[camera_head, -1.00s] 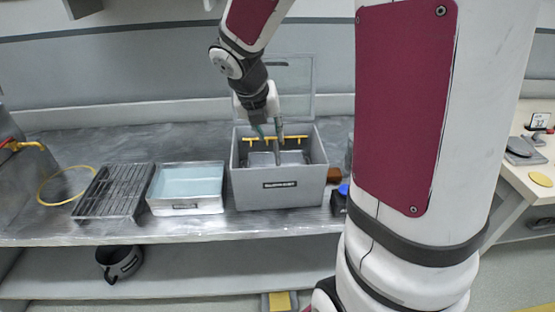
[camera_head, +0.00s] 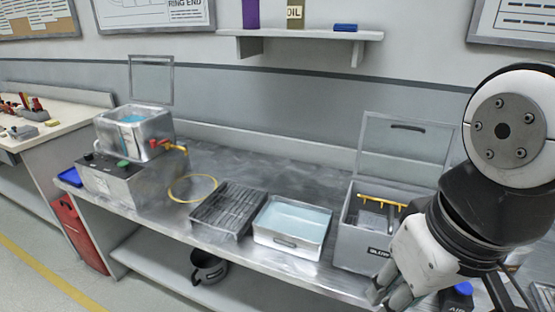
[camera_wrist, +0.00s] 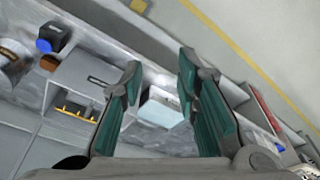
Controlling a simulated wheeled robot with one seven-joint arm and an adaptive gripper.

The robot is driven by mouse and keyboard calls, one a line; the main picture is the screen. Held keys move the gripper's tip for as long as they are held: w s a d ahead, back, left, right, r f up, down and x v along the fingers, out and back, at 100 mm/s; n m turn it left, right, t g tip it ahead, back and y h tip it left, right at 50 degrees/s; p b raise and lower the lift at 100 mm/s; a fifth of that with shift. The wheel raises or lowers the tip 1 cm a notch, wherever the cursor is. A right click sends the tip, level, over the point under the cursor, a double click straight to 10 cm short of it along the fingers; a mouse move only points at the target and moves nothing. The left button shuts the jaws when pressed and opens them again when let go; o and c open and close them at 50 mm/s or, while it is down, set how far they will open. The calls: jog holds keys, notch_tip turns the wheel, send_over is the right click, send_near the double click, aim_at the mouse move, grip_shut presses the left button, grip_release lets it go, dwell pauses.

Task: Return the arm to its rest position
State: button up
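My gripper (camera_head: 385,292) shows at the lower right of the head view, partly hidden by my own arm, in front of the grey box. In the wrist view my gripper (camera_wrist: 160,66) is open, its two green-padded fingers spread apart with nothing between them. My arm is folded up close to the head camera at the right.
On the metal bench stand a grey lidded box (camera_head: 362,244) with its lid up and a yellow rack inside, a tray of pale liquid (camera_head: 287,240), a black grate (camera_head: 228,209), a yellow ring (camera_head: 193,201) and a steel bath (camera_head: 133,138). The floor (camera_head: 30,262) at left is clear.

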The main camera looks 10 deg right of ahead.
jog(key=shift+s+a, duration=0.15)
